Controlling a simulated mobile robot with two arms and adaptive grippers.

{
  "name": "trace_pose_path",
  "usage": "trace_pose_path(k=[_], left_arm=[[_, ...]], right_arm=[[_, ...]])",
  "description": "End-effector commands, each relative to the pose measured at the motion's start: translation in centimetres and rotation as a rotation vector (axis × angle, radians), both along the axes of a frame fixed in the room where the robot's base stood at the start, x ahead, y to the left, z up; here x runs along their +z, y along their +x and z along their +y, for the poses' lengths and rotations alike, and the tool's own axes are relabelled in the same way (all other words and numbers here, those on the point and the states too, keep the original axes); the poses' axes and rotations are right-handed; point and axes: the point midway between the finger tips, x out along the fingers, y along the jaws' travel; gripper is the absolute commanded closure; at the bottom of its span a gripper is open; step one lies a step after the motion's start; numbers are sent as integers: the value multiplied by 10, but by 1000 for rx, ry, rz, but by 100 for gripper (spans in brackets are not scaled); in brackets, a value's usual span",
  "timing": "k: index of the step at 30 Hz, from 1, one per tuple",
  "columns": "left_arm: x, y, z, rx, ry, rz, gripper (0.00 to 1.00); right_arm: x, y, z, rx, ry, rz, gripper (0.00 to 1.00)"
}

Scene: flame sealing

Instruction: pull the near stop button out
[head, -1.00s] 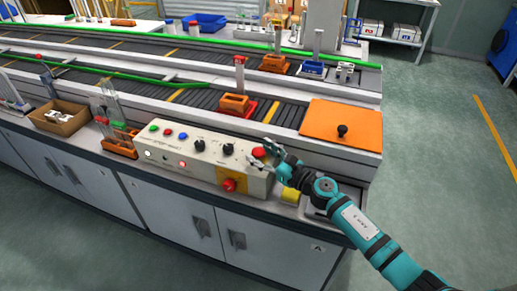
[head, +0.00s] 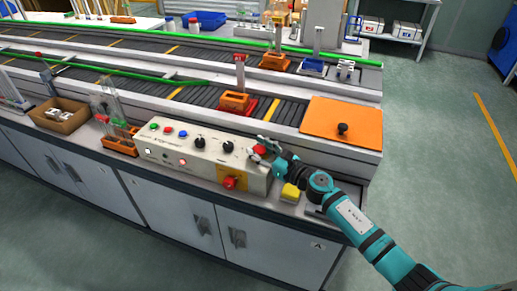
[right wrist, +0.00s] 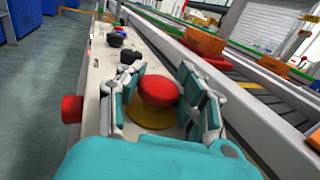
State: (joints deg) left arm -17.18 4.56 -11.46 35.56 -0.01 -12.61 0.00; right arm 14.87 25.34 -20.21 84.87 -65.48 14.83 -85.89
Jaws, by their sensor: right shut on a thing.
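The beige control panel (head: 205,152) stands on the bench. A red mushroom stop button (right wrist: 158,91) with a yellow base sits on its top at the right end; in the head view (head: 259,150) it is partly covered by my fingers. My right gripper (right wrist: 163,92) is shut on this button, with a finger on each side of its head. A second red stop button (head: 229,184) sits on an orange-yellow plate on the panel's front face; it shows at the left of the right wrist view (right wrist: 72,109). My left gripper is not in view.
Black knobs (head: 227,146) and small coloured buttons line the panel's top. A yellow block (head: 291,193) lies on the bench beside the panel. An orange plate (head: 340,121) with a black knob lies behind. Conveyors (head: 200,95) run along the back.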

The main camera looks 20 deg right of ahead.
Motion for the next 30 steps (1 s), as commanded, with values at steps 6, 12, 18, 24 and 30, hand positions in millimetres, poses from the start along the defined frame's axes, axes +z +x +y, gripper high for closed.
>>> trace_pose_path(k=[6, 12, 18, 24, 30], left_arm=[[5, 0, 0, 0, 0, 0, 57], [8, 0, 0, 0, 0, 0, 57], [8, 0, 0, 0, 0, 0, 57], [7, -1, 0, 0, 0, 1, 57], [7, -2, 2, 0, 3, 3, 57]], right_arm=[[7, 0, 0, 0, -3, 1, 100], [14, -1, 0, 1, -1, -1, 100], [16, 0, -1, 0, 0, -2, 58], [14, 0, 0, 0, 0, 0, 41], [14, -1, 0, 0, 0, 0, 41]])
